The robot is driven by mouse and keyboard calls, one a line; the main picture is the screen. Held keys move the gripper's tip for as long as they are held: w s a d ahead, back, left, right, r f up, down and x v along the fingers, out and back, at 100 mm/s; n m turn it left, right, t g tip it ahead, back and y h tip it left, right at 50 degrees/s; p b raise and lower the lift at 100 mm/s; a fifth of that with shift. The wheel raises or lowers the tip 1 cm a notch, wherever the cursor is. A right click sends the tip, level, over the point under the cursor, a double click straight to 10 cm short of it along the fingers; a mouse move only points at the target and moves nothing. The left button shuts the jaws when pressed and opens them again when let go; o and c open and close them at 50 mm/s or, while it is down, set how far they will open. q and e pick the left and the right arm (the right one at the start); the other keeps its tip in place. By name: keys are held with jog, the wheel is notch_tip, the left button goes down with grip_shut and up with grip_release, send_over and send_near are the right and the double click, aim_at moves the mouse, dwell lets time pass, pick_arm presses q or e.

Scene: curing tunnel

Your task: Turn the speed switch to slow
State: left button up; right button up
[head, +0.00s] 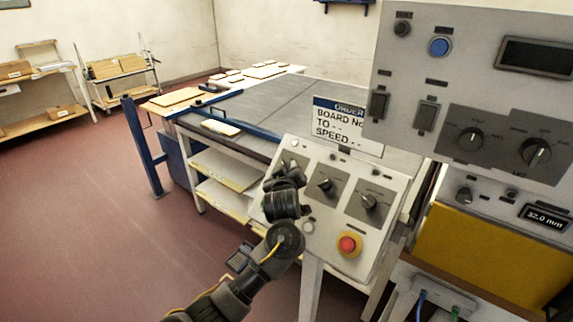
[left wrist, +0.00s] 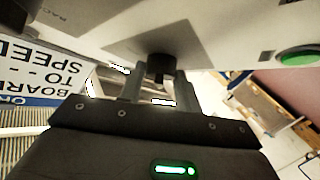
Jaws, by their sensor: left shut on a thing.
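A sloped grey control panel (head: 315,222) stands on a post in the head view, with a row of black rotary switches. The middle switch (head: 327,186) and the right switch (head: 369,201) show clearly. My left gripper (head: 291,168) is at the panel's upper left and mostly hides the switch there. In the left wrist view, my left gripper (left wrist: 158,80) has its two fingers on either side of a black switch knob (left wrist: 161,62) on a darker plate, shut on it. The knob's pointer and most of its label are hidden. My right gripper is not in view.
A red stop button (head: 348,244) on a yellow base sits low on the panel. An order sign (head: 345,125) stands behind it. A larger grey control cabinet (head: 480,75) with knobs is close on the right. A conveyor table (head: 270,108) lies behind; the floor at left is clear.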

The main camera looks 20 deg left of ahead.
pick_arm(q)
jog(key=shift+n, duration=0.3)
jog(key=o, duration=1)
jog(key=shift+p, duration=0.3)
jog(key=shift+s+r, duration=0.15)
jog(key=p+v, duration=0.9)
jog(key=v, duration=0.1)
jog(key=shift+s+d+p, duration=0.15)
jog(key=shift+s+p, duration=0.1)
jog(key=shift+p, duration=0.15)
